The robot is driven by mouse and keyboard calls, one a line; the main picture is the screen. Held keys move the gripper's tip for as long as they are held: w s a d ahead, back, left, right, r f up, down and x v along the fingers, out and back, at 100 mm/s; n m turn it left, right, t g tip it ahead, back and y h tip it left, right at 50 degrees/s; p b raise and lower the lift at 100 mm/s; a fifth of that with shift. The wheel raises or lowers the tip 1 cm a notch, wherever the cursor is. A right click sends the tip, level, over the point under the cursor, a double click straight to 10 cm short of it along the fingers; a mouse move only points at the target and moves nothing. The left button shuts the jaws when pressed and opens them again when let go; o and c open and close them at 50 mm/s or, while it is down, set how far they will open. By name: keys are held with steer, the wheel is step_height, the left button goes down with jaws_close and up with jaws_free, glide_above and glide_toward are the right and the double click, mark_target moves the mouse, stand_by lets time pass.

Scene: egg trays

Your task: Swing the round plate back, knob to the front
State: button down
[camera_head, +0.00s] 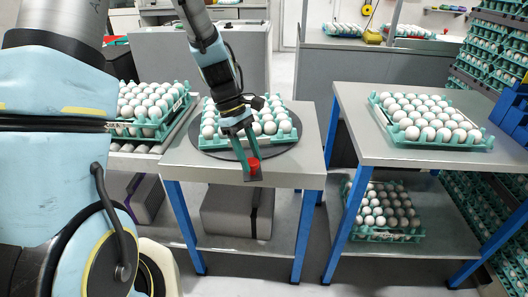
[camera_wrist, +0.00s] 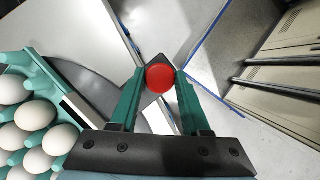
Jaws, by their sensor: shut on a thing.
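The round plate (camera_head: 224,153) is dark and flat and lies on the middle table, under a teal egg tray (camera_head: 284,137) full of white eggs. Its grey edge also shows in the wrist view (camera_wrist: 95,88). The red knob (camera_head: 254,166) is at the plate's front edge in the head view, near the table's front edge. In the wrist view the red knob (camera_wrist: 160,78) sits between my fingertips, on a dark tab. My gripper (camera_head: 251,160) reaches down from above and is shut on the knob. The plate's far side is partly hidden by the tray and my arm.
Another egg tray (camera_head: 146,117) stands close on the left. The right table (camera_head: 434,157) holds a further egg tray (camera_head: 384,103), with a gap between the tables. Blue legs (camera_head: 308,236) carry the middle table. Racks of eggs stand at the far right.

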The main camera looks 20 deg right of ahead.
steer(key=shift+w+a+m+y+p, duration=0.2)
steer(key=shift+w+a+m, duration=0.25)
steer(key=shift+a, duration=0.45)
steer(key=shift+w+a+m+y+p, duration=0.15)
steer(key=shift+w+a+m+p, duration=0.25)
steer(key=shift+a, duration=0.55)
steer(key=shift+w+a+m+y+p, duration=0.15)
steer(key=shift+w+a+m, duration=0.15)
steer(key=shift+a+m, duration=0.45)
steer(key=shift+w+a, duration=0.1)
steer(key=shift+a, duration=0.2)
steer(key=shift+c, duration=1.9)
jaws_free()
steer(key=shift+d, duration=0.1)
steer(key=v, duration=1)
steer(key=shift+w+r+b, duration=0.25)
steer(key=shift+r+b, duration=0.1)
steer(key=shift+b, duration=0.1)
